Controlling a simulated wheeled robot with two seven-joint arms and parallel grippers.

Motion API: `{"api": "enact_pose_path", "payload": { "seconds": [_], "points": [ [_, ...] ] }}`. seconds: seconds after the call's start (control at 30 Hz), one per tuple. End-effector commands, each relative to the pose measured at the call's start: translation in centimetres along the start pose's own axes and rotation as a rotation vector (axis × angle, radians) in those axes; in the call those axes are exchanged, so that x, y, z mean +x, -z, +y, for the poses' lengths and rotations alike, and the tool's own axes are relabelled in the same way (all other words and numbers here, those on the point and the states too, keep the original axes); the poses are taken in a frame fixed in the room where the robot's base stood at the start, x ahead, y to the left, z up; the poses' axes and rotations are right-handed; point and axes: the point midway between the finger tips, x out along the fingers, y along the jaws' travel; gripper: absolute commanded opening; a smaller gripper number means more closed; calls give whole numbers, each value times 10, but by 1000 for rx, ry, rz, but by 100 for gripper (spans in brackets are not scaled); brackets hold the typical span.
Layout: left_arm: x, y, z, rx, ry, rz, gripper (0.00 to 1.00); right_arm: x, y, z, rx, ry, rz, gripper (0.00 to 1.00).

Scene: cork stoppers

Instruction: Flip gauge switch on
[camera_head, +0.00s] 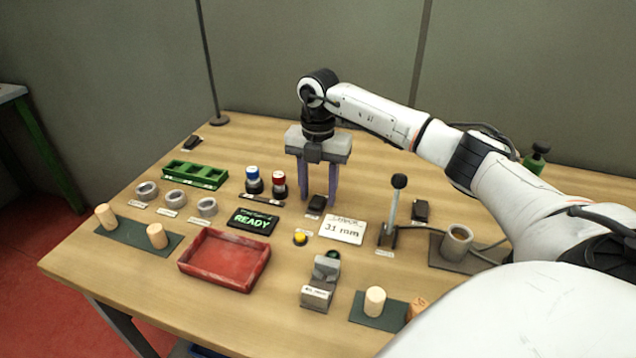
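My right gripper (318,203) points down over the middle of the table. Its two purple fingers are spread wide apart. A small black switch (317,203) shows between the fingertips; I cannot tell whether a finger touches it. Its small label is too small to read, and which way its rocker is tipped is unclear. A white card (342,230) reading "31 mm" lies just in front of it to the right. Another black switch (421,210) sits farther right, and a third small black one (192,142) at the back left. My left gripper is not in view.
A lever with a black knob (390,215) stands upright right of the card. A dark READY display (252,222), a yellow button (300,238) and a red tray (224,260) lie in front. Red and blue capped pieces (279,183) stand to the left of the gripper.

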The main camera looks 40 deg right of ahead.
Motion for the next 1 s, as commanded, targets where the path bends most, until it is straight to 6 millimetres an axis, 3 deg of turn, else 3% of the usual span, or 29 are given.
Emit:
{"api": "enact_pose_path", "payload": {
  "seconds": [0.33,0.7,1.0],
  "points": [
    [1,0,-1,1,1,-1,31,-10,0,1,0,-2,-2,41],
    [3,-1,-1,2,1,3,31,-79,0,1,0,-3,-2,41],
    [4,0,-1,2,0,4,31,-103,0,0,0,0,0,41]
  ]
}}
